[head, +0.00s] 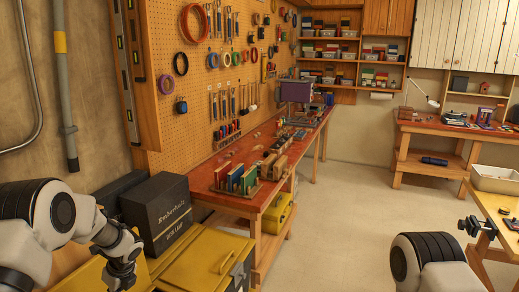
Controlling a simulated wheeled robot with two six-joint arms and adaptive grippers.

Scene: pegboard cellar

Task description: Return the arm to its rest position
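My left arm comes in from the lower left of the head view. Its dark gripper (122,268) points down in front of a black box and over the yellow chest; the view is too small to tell whether its fingers are open or shut. My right arm shows only as a white and black link at the bottom right. Its gripper is out of the frame.
A black box (158,208) and a yellow chest (205,262) stand close to my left arm. A long red-topped workbench (225,172) runs along the pegboard wall (215,72). A table (497,207) with a vise (474,226) stands at right. The middle floor is clear.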

